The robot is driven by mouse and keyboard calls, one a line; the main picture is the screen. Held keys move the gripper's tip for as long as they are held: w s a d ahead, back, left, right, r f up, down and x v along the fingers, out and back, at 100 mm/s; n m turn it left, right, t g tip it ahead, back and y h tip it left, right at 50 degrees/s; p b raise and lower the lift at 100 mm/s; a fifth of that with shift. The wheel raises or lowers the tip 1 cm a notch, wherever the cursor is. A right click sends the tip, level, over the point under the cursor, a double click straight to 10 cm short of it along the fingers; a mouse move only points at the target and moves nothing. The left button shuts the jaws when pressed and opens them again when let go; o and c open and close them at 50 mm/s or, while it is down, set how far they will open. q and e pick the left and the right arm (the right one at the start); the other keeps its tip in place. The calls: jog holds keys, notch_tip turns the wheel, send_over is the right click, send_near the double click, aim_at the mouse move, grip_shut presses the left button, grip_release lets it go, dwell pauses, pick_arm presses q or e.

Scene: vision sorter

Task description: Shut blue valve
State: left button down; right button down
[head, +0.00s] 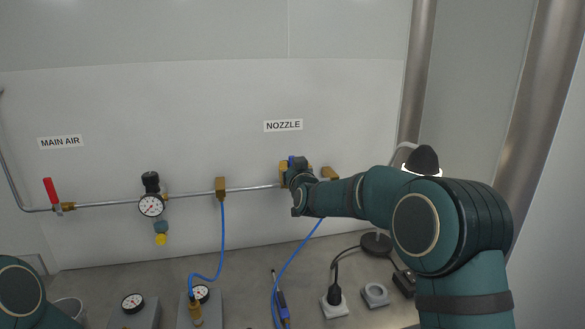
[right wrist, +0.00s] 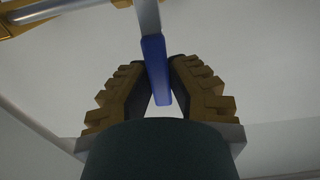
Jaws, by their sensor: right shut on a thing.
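The blue valve handle (right wrist: 155,68) hangs down between the fingers of my right gripper (right wrist: 157,66) in the right wrist view. The fingers are shut on the handle near its middle, and its lower tip shows below them. A grey metal stem (right wrist: 147,16) runs up from it. In the head view my right gripper (head: 296,168) is at the pipe under the NOZZLE label (head: 283,125) and hides most of the valve. Only a little blue of the handle (head: 291,160) shows there. My left gripper is out of view.
A metal pipe (head: 250,189) runs along the wall, with a red-handled valve (head: 51,191) under the MAIN AIR label and a gauge (head: 151,205). Blue hoses (head: 222,240) hang to the bench.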

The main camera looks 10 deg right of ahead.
jog(key=c, duration=0.9)
grip_release()
jog(key=shift+a, duration=0.1)
jog(key=s, duration=1.2)
jog(key=shift+d, duration=0.25)
